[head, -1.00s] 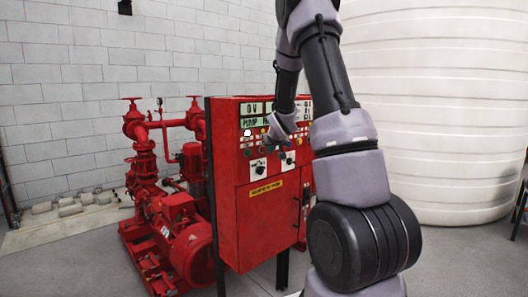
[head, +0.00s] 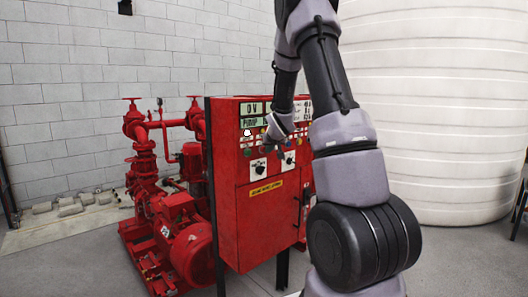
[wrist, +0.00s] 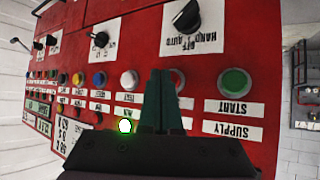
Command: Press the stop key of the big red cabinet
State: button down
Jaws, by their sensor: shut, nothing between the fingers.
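The big red cabinet (head: 255,210) stands in the middle of the head view, with its button panel facing me. It fills most of the wrist view (wrist: 250,45), where its labels appear upside down. My gripper (wrist: 162,78) is shut and empty, its dark green fingers pointing at the button row. A red button (wrist: 180,76) shows just right of the fingertips, partly covered by them. Its label is mostly hidden, so I cannot read it. The green START button (wrist: 235,82) is further right, and a white button (wrist: 129,80) is to the left. Contact cannot be judged.
Black rotary knobs (wrist: 187,18) stick out from the panel near the button row. A lit green lamp (wrist: 125,126) is left of my gripper. A red pumpset (head: 170,220) stands left of the cabinet, and a large white tank (head: 440,110) is at the right.

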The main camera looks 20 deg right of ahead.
jog(key=shift+w+a, duration=0.2)
jog(key=shift+w, duration=0.3)
dwell(0.7)
jog(key=shift+s, duration=0.1)
jog(key=shift+s+d, duration=0.3)
jog(key=shift+s, duration=0.4)
jog(key=shift+s, duration=0.1)
jog(key=s, duration=0.1)
jog(key=s+d, duration=0.1)
jog(key=s, duration=0.2)
jog(key=shift+s+d, duration=0.25)
jog(key=shift+d, duration=0.1)
dwell(0.6)
